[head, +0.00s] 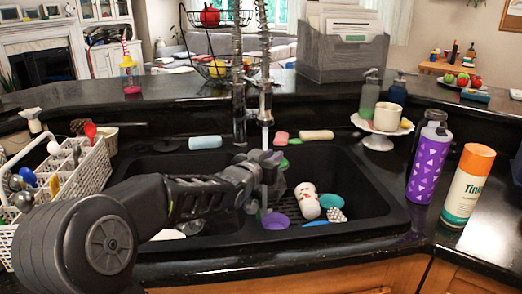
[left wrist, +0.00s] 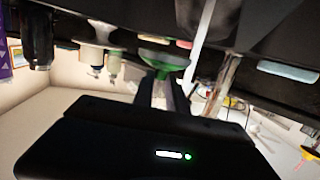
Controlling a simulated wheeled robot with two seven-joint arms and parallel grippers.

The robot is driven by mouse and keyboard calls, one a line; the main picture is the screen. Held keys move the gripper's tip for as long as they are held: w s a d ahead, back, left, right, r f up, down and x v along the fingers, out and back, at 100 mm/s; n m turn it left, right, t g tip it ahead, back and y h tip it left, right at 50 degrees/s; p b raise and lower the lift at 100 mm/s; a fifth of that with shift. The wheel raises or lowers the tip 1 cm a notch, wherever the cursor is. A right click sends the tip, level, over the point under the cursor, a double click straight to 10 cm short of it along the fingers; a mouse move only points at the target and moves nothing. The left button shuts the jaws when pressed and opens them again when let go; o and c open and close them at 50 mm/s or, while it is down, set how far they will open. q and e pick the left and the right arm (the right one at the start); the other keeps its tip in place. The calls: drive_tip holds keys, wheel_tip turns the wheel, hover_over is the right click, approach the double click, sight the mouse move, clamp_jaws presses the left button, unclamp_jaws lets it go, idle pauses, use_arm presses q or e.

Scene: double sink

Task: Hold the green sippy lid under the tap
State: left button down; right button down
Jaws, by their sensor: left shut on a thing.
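My left gripper (head: 268,168) reaches in from the left over the sink, close under the tap (head: 266,108). In the left wrist view its two fingers (left wrist: 160,82) are shut on the green sippy lid (left wrist: 163,60), whose wide rim shows beyond the fingertips. In the head view only a small green edge of the lid (head: 284,163) shows beside the gripper; the rest is hidden. A pale vertical strip (left wrist: 201,40) stands beside the lid in the wrist view; I cannot tell whether it is water. My right gripper is in neither view.
The black sink holds a purple bowl (head: 275,221), a patterned white cup (head: 307,201) and a teal bowl (head: 331,201). A white utensil basket (head: 85,178) stands at left. A purple bottle (head: 428,165) and an orange-capped canister (head: 468,185) stand at right. A blue sponge (head: 205,142) lies behind the sink.

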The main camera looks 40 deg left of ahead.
use_arm(q)
drive_tip(key=shift+d, duration=0.1)
idle(0.4)
drive_tip(key=s+d+r+b, duration=0.2)
drive_tip(key=d+r, duration=0.2)
drive_tip(key=shift+s, duration=0.25)
drive_tip(key=shift+d, duration=0.1)
idle(0.3)
